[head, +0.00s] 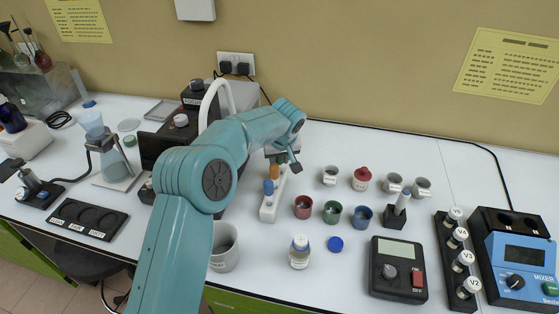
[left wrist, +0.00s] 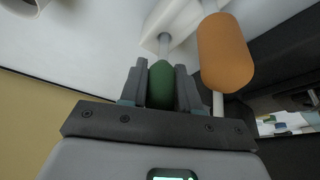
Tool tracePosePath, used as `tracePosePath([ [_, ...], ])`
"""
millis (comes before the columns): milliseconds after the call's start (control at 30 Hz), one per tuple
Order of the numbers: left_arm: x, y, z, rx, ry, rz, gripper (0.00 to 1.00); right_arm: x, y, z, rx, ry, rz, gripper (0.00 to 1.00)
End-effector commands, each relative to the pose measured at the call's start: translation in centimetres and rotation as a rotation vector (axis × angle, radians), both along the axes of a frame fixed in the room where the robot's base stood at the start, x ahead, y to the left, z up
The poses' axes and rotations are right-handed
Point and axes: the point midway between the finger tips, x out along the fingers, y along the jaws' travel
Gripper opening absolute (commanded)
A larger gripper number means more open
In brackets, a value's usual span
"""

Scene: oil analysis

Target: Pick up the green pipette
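The green pipette (left wrist: 161,84) shows in the left wrist view as a dark green bulb with a thin grey shaft running to the white rack (head: 267,212). The bulb sits between the two fingers of my left gripper (left wrist: 160,88), which press close on both sides. In the head view my left gripper (head: 284,160) is at the back end of the rack, and the green pipette is hidden there. An orange pipette (head: 274,172) stands in the rack beside the gripper; it also shows in the left wrist view (left wrist: 225,52). My right gripper is out of view.
A blue pipette (head: 268,187) stands in front of the orange one. Red (head: 303,207), green (head: 332,211) and blue (head: 362,217) cups stand right of the rack. Dark equipment lies left.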

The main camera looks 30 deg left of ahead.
Motion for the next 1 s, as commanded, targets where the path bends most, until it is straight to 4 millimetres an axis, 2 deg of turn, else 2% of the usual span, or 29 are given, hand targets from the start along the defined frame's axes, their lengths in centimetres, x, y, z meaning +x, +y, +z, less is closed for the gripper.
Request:
tracePosePath([
  [367,0.0,0.0,0.1,0.000,0.000,0.000,0.26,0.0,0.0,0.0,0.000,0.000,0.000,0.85],
  [567,0.0,0.0,1.5,0.001,-0.003,0.001,0.26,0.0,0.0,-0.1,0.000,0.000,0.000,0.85],
  [767,0.1,0.0,5.3,0.001,-0.006,0.001,0.26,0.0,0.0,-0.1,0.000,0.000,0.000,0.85],
  [1000,0.1,-0.1,12.0,-0.001,-0.006,0.000,0.26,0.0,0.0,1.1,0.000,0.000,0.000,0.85],
])
